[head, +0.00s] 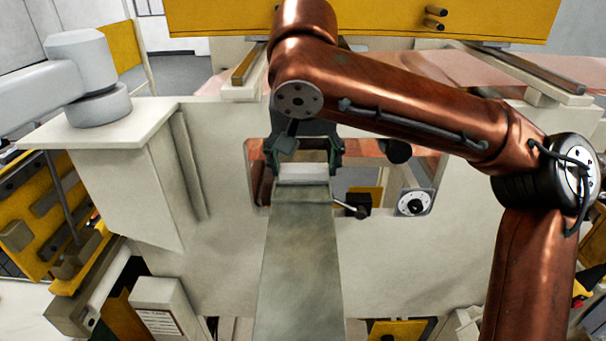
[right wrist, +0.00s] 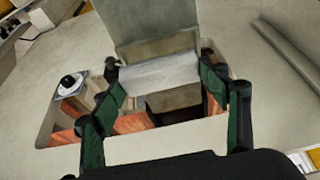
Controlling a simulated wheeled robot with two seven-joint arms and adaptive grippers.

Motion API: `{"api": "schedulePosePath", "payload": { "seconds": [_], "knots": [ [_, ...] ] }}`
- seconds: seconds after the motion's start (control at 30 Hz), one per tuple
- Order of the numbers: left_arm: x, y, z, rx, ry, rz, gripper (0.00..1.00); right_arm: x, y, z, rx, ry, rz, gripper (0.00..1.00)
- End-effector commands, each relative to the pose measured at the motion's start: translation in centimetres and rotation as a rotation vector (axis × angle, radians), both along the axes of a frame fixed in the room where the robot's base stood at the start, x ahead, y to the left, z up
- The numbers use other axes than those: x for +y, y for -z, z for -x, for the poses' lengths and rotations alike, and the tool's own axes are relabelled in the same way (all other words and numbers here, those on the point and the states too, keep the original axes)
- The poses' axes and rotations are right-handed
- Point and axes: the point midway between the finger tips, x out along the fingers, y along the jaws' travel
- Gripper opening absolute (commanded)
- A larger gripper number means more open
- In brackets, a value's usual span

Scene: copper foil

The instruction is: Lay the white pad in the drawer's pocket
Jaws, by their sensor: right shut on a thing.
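The white pad (head: 303,173) is a pale block between the fingers of my right gripper (head: 306,166), at the opening in the machine's front. In the right wrist view the pad (right wrist: 160,72) spans the gap between the green-black fingers (right wrist: 163,82), which are shut on it. The drawer (head: 300,265) is a long grey-green metal piece reaching from the opening toward me; its inner end (right wrist: 150,25) adjoins the pad in the right wrist view. I cannot tell whether pad and drawer touch. The pocket is not clearly visible. My left gripper is not in view.
The beige machine front (head: 225,240) surrounds the opening. A black-handled lever (head: 356,207) and a round dial (head: 414,203) sit just right of the drawer. Copper-coloured parts (right wrist: 132,123) show inside the opening. A beige cabinet (head: 130,180) juts out at left.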

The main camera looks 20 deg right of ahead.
Motion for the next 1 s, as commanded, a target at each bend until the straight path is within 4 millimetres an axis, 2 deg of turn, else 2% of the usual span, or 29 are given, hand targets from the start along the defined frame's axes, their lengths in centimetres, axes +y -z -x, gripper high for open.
{"api": "schedulePosePath", "payload": {
  "seconds": [0.17, 0.3, 0.43, 0.77, 0.8, 1.0],
  "knots": [
    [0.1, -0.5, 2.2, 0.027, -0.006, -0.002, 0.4, -0.2, 1.4, -1.2, 0.003, 0.002, 0.003, 0.43],
    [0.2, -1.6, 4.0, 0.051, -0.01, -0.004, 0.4, -0.2, 3.2, -1.0, 0.001, 0.001, 0.004, 0.43],
    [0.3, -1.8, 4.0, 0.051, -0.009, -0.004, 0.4, -0.1, 4.2, -1.0, 0.0, 0.0, 0.001, 0.43],
    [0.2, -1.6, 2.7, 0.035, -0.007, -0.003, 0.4, -0.1, 4.7, -1.0, 0.001, 0.0, 0.001, 0.43],
    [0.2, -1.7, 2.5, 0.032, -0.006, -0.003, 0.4, -0.1, 4.6, -1.0, 0.001, 0.0, 0.001, 0.7],
    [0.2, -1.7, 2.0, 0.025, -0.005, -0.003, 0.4, -0.1, 4.5, -1.0, 0.001, 0.0, 0.001, 0.84]
  ]
}}
